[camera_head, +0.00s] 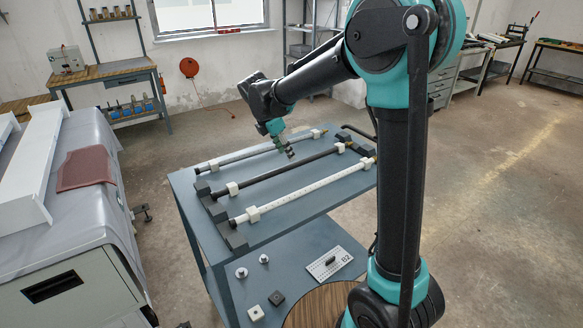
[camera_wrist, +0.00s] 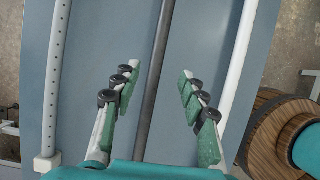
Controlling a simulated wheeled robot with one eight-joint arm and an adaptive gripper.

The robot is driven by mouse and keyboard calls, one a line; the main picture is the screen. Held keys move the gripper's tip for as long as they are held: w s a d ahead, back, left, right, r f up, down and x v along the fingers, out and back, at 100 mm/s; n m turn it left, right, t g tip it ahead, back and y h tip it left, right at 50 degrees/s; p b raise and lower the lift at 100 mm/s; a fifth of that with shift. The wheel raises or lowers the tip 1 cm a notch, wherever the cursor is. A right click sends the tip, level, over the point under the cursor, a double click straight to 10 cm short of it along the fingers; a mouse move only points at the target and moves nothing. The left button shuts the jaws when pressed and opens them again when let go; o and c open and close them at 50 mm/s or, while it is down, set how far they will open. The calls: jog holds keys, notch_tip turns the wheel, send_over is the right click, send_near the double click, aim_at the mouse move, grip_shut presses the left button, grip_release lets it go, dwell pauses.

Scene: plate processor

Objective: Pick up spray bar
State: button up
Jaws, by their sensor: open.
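Three long spray bars lie side by side on the top of a blue-grey cart (camera_head: 190,184). In the head view they are a light grey bar (camera_head: 235,158) at the back, a dark bar (camera_head: 270,174) in the middle and a white bar (camera_head: 300,196) with small holes in front. My gripper (camera_head: 288,153) hangs over the bars near their middle, open and empty. In the wrist view, the dark bar (camera_wrist: 158,110) runs lengthwise between the open fingers (camera_wrist: 158,77).
Dark support blocks (camera_head: 235,240) and white clamps (camera_head: 252,214) hold the bars near their ends. A large grey machine (camera_head: 75,215) stands left. Open floor lies right.

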aim_at(292, 166)
jog(key=shift+w+x, duration=0.1)
jog(key=shift+x, duration=1.75)
jog(key=shift+w+x, duration=0.15)
jog(key=shift+x, duration=1.7)
jog(key=shift+r, duration=0.1)
grip_shut()
